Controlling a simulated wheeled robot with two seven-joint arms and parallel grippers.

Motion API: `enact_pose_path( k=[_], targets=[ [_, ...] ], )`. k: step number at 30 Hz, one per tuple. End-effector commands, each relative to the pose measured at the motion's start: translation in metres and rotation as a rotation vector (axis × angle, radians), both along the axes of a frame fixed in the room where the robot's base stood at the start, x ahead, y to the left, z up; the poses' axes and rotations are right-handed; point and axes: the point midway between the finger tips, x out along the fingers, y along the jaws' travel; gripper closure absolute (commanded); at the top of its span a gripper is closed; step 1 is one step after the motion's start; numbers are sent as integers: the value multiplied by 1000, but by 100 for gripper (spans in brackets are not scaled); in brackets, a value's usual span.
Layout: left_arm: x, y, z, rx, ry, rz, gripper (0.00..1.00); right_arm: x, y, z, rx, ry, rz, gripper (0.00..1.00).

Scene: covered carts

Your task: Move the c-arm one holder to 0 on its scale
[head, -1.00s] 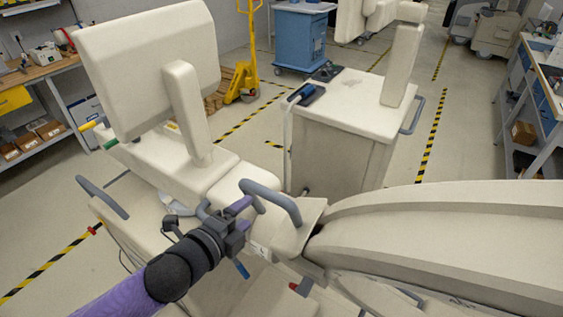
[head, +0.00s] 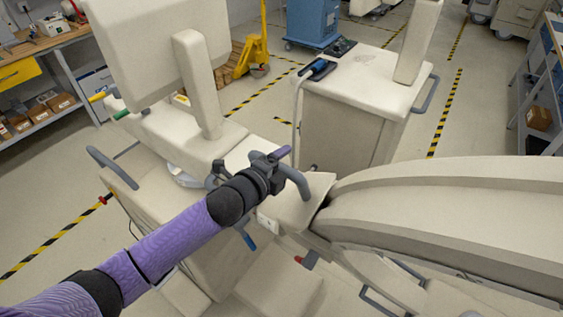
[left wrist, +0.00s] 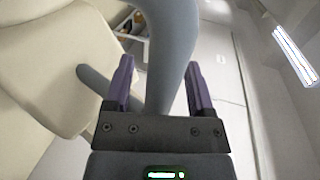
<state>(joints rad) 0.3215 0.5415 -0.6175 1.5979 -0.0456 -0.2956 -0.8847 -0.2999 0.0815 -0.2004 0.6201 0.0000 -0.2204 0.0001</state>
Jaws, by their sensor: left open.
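The c-arm (head: 440,205) is a large cream curved arc at the right of the head view. Its holder (head: 295,210) is the cream block at the arc's left end, with a curved grey handle (head: 301,184) on it. My left gripper (head: 281,162) is at this handle and partly hides it. In the left wrist view, the open left gripper (left wrist: 160,72) has a purple finger on each side of the grey handle (left wrist: 172,50); the handle looks nearer the right finger. I cannot tell whether they touch. No scale marks are readable. My right gripper is not in view.
A cream monitor unit (head: 165,45) stands behind my left arm. A cream cart (head: 350,115) stands behind the holder. Another grey handle (head: 111,167) sticks out at the left. Open floor (head: 50,205) with striped tape lies at the left.

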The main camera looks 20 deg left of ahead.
Motion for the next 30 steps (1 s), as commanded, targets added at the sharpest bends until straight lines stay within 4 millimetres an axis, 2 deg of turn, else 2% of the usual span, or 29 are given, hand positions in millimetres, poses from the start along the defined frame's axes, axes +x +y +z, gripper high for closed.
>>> enact_pose_path(
  k=[10, 20, 30],
  targets=[
    [3, -1, -1, 0, 0, 0, 30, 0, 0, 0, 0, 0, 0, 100],
    [2, -1, -1, 0, 1, 0, 100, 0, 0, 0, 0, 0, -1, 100],
    [2, -1, -1, 1, 1, 1, 100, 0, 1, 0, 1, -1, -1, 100]
  ],
)
